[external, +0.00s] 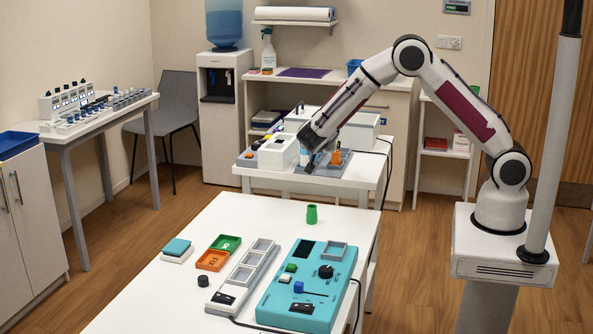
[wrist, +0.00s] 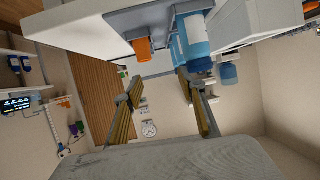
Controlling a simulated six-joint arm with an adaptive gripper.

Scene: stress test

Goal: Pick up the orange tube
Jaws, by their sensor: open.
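An orange object (external: 336,157), likely the orange tube, stands on the back table just right of my gripper (external: 319,161) in the external view. Its exact shape is too small to tell. In the wrist view an orange piece (wrist: 142,48) shows at the upper middle, ahead of the left finger. My gripper (wrist: 158,84) is open, with its two fingers apart and nothing between them. A blue-and-white bottle (wrist: 195,38) shows ahead of the right finger, close to the orange piece.
White devices (external: 279,151) and a white box (external: 360,131) crowd the back table around my gripper. The front table (external: 240,215) holds a teal panel (external: 309,288), a grey tray (external: 243,277), green and orange bins, and a green cup (external: 312,214).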

